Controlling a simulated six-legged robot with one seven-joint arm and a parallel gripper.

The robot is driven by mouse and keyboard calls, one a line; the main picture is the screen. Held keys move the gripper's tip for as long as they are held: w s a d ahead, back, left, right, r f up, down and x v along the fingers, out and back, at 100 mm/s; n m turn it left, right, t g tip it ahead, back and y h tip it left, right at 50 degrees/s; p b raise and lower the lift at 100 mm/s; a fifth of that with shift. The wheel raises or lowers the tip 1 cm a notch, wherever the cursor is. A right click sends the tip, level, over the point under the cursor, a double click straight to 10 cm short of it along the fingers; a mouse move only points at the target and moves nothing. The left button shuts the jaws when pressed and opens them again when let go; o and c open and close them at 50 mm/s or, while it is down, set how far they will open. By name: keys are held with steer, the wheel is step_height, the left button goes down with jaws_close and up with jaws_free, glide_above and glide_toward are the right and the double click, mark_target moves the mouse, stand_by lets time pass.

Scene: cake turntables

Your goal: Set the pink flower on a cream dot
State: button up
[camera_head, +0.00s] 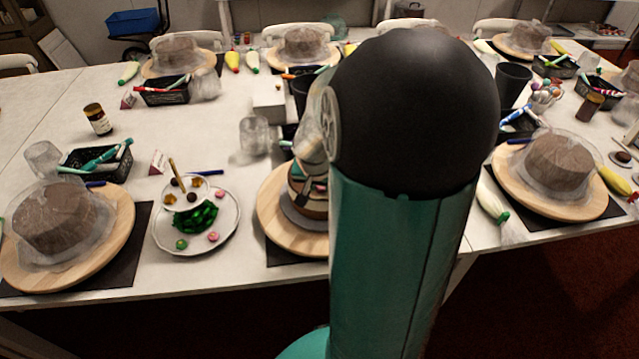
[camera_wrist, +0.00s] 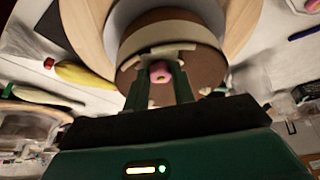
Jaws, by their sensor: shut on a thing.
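In the wrist view the pink flower (camera_wrist: 160,72) sits between the two fingertips of my gripper (camera_wrist: 160,78), which is shut on it. The flower is over the brown top of a round cake (camera_wrist: 206,68). Pale cream pieces (camera_wrist: 150,55) show on the cake just beyond the fingertips; their separate shapes are hard to tell. I cannot tell whether the flower touches one. In the head view the cake (camera_head: 308,190) shows only in part on its wooden turntable (camera_head: 275,226). My arm hides the rest, and my gripper is not clearly visible there.
A white plate (camera_head: 165,237) with pink and green pieces and a small raised dish stands left of the cake. Covered brown cakes on turntables stand at the left (camera_head: 57,217) and right (camera_head: 560,160). A black basket (camera_head: 97,164) and a glass (camera_head: 253,135) stand behind.

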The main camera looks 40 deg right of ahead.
steer(key=shift+f, duration=0.2)
steer(key=o, duration=0.9)
